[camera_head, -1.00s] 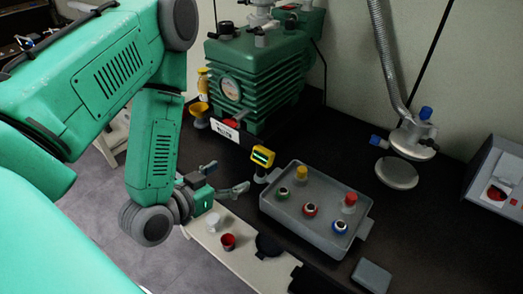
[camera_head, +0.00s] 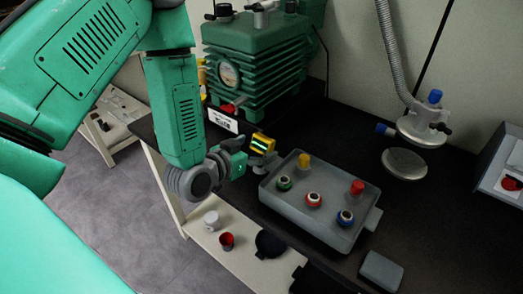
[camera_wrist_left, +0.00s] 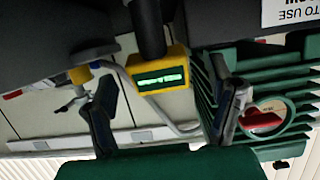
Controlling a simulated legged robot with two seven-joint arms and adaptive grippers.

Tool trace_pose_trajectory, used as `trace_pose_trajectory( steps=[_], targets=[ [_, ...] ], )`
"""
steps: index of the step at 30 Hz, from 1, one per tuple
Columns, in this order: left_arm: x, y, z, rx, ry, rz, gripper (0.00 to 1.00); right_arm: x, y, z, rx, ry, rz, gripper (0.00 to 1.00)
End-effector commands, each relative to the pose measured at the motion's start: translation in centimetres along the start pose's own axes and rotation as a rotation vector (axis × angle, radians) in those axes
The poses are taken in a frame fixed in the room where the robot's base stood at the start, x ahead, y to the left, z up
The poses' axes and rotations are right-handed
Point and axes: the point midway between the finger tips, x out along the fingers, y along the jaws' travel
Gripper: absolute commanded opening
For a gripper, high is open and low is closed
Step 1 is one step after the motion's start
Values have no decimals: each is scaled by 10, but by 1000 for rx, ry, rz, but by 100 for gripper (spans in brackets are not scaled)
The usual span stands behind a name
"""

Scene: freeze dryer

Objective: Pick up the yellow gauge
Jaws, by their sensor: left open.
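The yellow gauge (camera_head: 262,144) has a lit green display and stands at the left end of the grey tray, in front of the green pump. In the left wrist view the gauge (camera_wrist_left: 158,79) sits between the two fingers, with its dark stem running up out of the picture. My left gripper (camera_head: 256,160) is open and right at the gauge, its fingers on either side of it. The left wrist view also shows the open fingers (camera_wrist_left: 165,110). I cannot tell whether either finger touches the gauge. My right gripper is not in view.
The grey tray (camera_head: 318,225) with several coloured-top vials is just right of the gauge. The green pump (camera_head: 258,65) stands behind. A flask stand (camera_head: 421,130) with a hose is at the right. A red cup (camera_head: 227,241) is on the lower shelf.

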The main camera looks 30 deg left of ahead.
Motion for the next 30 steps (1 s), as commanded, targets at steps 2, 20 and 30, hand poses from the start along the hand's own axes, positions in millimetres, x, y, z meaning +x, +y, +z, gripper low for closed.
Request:
trace_pose_trajectory(
  steps=[2, 20, 30],
  targets=[
    [12, 0, 0, 1, 2, 0, 76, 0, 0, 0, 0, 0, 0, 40],
    [23, -1, 1, -1, -1, -1, 16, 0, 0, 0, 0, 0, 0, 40],
    [22, -1, -6, 0, 2, -1, 17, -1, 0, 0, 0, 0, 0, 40]
  ],
)
